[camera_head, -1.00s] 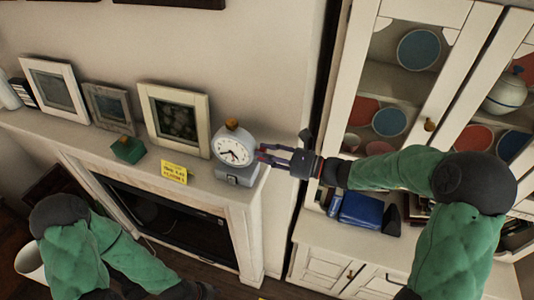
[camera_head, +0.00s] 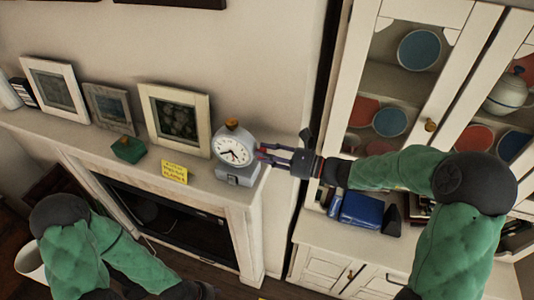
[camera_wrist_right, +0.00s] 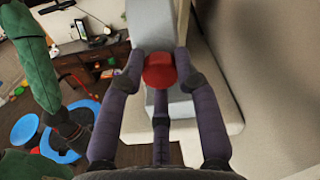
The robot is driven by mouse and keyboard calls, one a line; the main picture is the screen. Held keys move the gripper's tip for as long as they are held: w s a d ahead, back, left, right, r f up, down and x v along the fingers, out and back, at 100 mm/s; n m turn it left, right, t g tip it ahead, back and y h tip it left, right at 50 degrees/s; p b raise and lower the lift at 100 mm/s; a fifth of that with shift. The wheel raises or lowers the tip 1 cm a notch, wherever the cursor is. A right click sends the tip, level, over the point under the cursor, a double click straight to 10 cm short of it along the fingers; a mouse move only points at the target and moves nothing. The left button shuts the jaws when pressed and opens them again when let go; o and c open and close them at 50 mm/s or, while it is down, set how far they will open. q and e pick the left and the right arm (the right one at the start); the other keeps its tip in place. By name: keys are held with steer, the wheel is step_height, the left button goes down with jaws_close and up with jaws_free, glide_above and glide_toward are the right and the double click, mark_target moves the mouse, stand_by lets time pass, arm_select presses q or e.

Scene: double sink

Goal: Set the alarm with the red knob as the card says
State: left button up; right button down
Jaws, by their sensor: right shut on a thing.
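The alarm clock (camera_head: 235,150), grey with a white dial and an orange top, stands at the right end of the mantel. A yellow card (camera_head: 174,172) with writing too small to read stands left of it. My right gripper (camera_head: 263,153) reaches in from the right at the clock's side. In the right wrist view my right gripper (camera_wrist_right: 160,75) is shut on the red knob (camera_wrist_right: 159,70), which sits on the clock's grey side (camera_wrist_right: 152,25).
A green box (camera_head: 128,149) and picture frames (camera_head: 175,120) stand on the mantel (camera_head: 205,185) left of the clock. A white cabinet (camera_head: 400,40) with plates stands at the right. A blue book (camera_head: 362,210) lies on its ledge below my right forearm.

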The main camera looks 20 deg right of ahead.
steer(key=shift+r, duration=0.25)
steer(key=c, duration=1)
jaws_free()
steer(key=shift+o, duration=0.5)
steer(key=shift+s+f, duration=0.1)
steer(key=shift+s, duration=0.05)
steer(key=v, duration=1.2)
